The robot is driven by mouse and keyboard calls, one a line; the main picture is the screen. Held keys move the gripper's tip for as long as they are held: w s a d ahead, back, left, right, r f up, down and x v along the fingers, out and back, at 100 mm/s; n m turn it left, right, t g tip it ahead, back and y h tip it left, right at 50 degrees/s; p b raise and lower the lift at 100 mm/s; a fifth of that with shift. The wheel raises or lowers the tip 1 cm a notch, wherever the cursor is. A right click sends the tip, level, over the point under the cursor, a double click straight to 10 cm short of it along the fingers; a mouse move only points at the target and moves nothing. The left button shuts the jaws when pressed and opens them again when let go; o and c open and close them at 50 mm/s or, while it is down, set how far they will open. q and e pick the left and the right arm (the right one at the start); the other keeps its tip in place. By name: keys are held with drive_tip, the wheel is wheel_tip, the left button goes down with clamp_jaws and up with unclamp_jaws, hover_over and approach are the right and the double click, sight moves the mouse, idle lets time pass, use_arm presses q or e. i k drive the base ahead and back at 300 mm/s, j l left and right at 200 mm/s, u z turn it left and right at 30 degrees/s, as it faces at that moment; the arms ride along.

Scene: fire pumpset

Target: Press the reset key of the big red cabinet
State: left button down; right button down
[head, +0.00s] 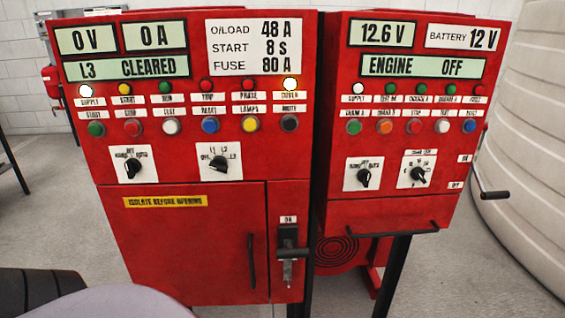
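The big red cabinet (225,231) fills the left and middle of the head view, facing me. Its lower key row has green, red, white, blue, yellow and black keys. The reset key (210,125) is the round blue one, under a label that reads RESET. It sits between the white key (171,127) and the yellow key (250,124). Nothing covers it. The cabinet's display (127,67) reads "L3 CLEARED". Lamps at the left and right ends of the upper row glow. Neither of my grippers shows in the head view.
A smaller red cabinet (385,211) on dark legs stands close at the right, its display reading "ENGINE OFF". The big cabinet has rotary switches, a door handle (251,261) and an isolator lever (288,255). A pale ribbed tank (525,150) stands far right.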

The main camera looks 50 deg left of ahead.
sight(210, 125)
drive_tip(key=u, duration=1.9)
